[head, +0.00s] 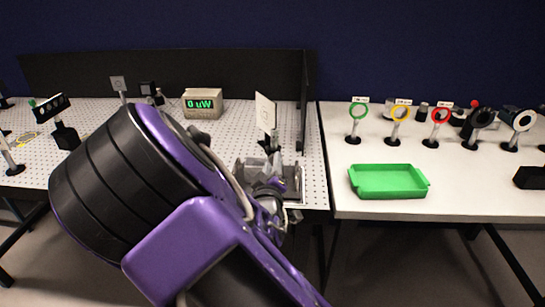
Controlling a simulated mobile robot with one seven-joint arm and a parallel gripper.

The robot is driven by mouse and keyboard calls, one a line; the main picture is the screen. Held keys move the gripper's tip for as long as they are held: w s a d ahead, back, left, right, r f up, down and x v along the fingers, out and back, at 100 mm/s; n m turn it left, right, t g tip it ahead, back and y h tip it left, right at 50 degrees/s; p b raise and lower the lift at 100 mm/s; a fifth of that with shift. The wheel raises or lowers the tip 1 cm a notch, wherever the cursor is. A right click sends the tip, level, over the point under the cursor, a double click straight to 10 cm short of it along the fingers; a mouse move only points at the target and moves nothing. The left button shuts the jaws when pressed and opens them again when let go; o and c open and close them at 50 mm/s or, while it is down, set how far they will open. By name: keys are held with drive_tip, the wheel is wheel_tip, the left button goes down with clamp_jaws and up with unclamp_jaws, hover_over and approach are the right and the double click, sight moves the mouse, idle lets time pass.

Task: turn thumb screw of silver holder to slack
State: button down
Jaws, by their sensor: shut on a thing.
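My gripper (268,168) is at the right end of the perforated board, near its front edge, with my purple and black arm reaching to it from the front. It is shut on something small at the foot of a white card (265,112). The card stands upright on a short post just beyond my gripper. The silver holder and its thumb screw are too small and too much covered by my gripper to make out clearly. The fingertips are also hard to see.
A dark screen wall (303,100) stands close to the right of my gripper. A power meter (202,103) reading 0 uW stands at the back. On the right table are a green tray (388,193) and several ringed holders (400,112). My arm hides the board's front middle.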

drive_tip(key=n+p, duration=0.3)
drive_tip(key=n, duration=0.3)
drive_tip(key=shift+r, duration=0.1)
drive_tip(key=n, duration=0.6)
drive_tip(key=shift+p, duration=0.4)
drive_tip(key=shift+n, duration=0.3)
drive_tip(key=c, duration=0.6)
unclamp_jaws()
